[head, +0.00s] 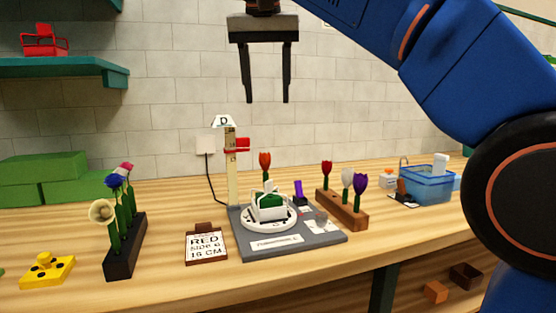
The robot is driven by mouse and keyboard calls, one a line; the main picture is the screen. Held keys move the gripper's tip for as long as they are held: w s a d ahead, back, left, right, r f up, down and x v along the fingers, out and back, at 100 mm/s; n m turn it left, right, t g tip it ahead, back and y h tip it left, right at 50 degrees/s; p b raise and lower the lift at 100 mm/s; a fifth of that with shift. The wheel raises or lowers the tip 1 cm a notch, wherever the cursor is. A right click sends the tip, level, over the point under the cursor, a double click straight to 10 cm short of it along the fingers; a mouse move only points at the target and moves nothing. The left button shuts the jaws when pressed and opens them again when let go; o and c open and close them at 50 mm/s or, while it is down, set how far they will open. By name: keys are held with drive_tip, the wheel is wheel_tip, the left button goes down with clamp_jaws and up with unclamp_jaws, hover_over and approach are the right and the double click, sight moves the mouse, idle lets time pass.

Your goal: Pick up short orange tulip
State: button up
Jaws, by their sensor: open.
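The short orange tulip (265,160) stands on the counter around the middle of the head view, behind the white round holder. Its orange bloom shows, while its lower stem is mostly hidden by the green and white holder. I cannot tell what it stands in. My gripper (267,101) hangs high above the counter, pointing down, with its two fingers apart and nothing between them. It is well above the orange bloom and apart from it.
A grey station (290,247) carries a white dial (268,219). A tall ruler post (231,165) stands just left of the orange tulip. A wooden block (342,210) holds several tulips at right; a dark block (125,250) holds flowers at left. A sign (206,245) stands in front.

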approach(265, 150)
drive_tip(key=w+x, duration=0.1)
drive_tip(key=x, duration=0.4)
drive_tip(key=shift+x, duration=2.65)
drive_tip(key=c, duration=0.9)
